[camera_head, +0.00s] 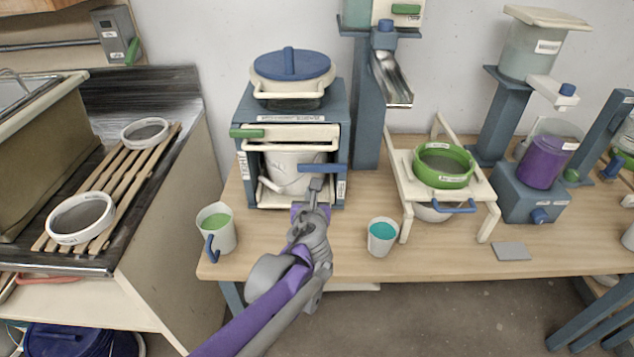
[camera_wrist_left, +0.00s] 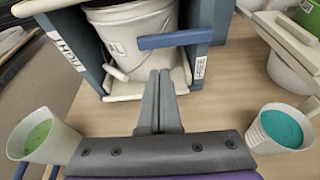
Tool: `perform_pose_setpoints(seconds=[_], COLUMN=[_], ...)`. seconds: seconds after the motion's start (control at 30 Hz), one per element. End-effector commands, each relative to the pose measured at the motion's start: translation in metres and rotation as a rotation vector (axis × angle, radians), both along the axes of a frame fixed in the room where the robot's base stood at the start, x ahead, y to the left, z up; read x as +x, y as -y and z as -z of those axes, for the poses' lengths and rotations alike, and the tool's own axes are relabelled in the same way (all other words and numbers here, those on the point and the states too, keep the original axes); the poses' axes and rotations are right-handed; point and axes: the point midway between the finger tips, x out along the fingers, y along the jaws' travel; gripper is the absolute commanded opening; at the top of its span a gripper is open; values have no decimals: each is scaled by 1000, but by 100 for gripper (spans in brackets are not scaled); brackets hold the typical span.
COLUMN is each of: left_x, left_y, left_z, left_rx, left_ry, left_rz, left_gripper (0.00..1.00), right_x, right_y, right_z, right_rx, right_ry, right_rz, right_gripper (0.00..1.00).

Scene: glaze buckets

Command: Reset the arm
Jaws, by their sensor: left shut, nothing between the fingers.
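My left arm reaches in from the lower part of the head view. Its gripper (camera_head: 317,186) is shut and empty, in front of the blue weighing cabinet (camera_head: 242,105) on the wooden bench. In the left wrist view the closed fingers (camera_wrist_left: 160,80) point at a white bucket (camera_wrist_left: 135,30) inside the cabinet. The bucket (camera_head: 290,172) also shows behind the gripper in the head view. A blue bar (camera_head: 322,168) crosses the cabinet opening close to the fingertips; I cannot tell whether they touch. My right gripper is not in view.
A cup of green glaze (camera_head: 216,228) stands left of my gripper, a cup of teal glaze (camera_head: 382,236) to its right. A white stand (camera_head: 404,190) holds a green sieve (camera_head: 443,165). A sink drainer with wooden slats (camera_head: 125,172) is at the left. The bench front is mostly clear.

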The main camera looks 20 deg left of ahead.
Motion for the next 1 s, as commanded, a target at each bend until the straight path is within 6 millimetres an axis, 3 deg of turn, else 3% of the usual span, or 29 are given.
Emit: perform_pose_setpoints(seconds=[0.17,0.27,0.37,0.5,0.6,0.8,1.0], left_x=[-2,-16,-48,-113,-162,-247,-292], left_y=[-1,-9,-23,-39,-39,-18,7], left_z=[-1,-5,-10,-6,2,21,31], left_rx=[-16,-138,-413,-942,-1310,-1907,-2178], left_ry=[1,12,40,103,158,276,351], left_rz=[-9,-77,-232,-577,-859,-1457,-1869], left_gripper=[0,0,0,0,0,0,0], right_x=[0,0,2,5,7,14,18], right_y=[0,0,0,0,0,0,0], right_z=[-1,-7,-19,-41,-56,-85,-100], right_rx=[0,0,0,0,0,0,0], right_ry=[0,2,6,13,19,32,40], right_rz=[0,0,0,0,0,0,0], right_gripper=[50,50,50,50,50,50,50])
